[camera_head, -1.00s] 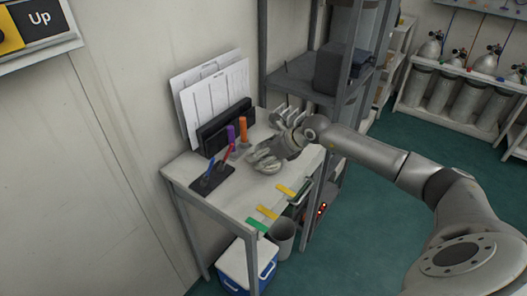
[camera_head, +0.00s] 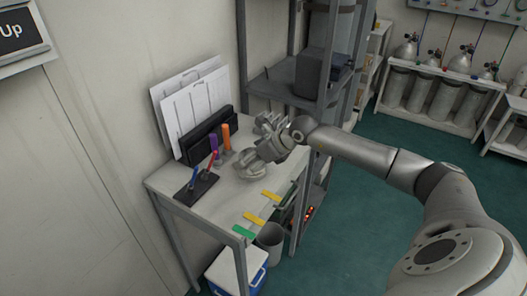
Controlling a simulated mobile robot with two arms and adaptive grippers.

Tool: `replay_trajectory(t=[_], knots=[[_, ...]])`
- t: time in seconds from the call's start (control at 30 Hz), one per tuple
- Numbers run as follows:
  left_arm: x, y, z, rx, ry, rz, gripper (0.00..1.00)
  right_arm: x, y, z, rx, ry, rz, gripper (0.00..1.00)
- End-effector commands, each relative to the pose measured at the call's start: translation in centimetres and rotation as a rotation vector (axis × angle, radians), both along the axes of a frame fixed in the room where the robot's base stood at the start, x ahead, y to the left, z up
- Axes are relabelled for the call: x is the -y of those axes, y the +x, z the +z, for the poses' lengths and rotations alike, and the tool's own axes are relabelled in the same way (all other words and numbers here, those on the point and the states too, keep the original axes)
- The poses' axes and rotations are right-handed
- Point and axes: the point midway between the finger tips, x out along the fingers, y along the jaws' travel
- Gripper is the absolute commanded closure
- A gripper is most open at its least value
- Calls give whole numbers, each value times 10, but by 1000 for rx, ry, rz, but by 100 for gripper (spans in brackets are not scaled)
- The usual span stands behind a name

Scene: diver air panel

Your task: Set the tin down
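My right arm reaches in from the right over a small white-topped table (camera_head: 215,205). My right gripper (camera_head: 256,146) is at the table's back right part, low over or at the top, beside an orange upright tube (camera_head: 226,135). Grey rounded parts show at its tip, and I cannot tell which are fingers and which might be the tin. I make out no separate tin. Whether the gripper is open or shut on something is unclear. My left gripper is not in view.
A black holder with pens (camera_head: 197,187) and a purple tube (camera_head: 213,143) stand left of the gripper. Yellow and green strips (camera_head: 244,231) line the table's front edge. A grey shelf rack (camera_head: 285,84) stands close behind. A cooler (camera_head: 237,273) and bin (camera_head: 270,240) are below.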

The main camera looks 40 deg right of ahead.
Motion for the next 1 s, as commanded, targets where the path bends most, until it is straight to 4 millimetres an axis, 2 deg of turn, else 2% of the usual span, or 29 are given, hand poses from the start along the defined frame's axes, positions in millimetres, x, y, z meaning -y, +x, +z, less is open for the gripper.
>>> replay_trajectory(t=[0.2, 0.5, 0.7, 1.0], knots=[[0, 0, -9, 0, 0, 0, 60, 13, -30, 29, 0, -7, 2, 3], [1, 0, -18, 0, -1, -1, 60, 26, -58, 61, 0, -4, -1, 3], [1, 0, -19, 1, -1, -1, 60, 28, -65, 70, 0, -2, 1, 3], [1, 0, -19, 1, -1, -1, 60, 28, -66, 72, 0, -1, 1, 3]])
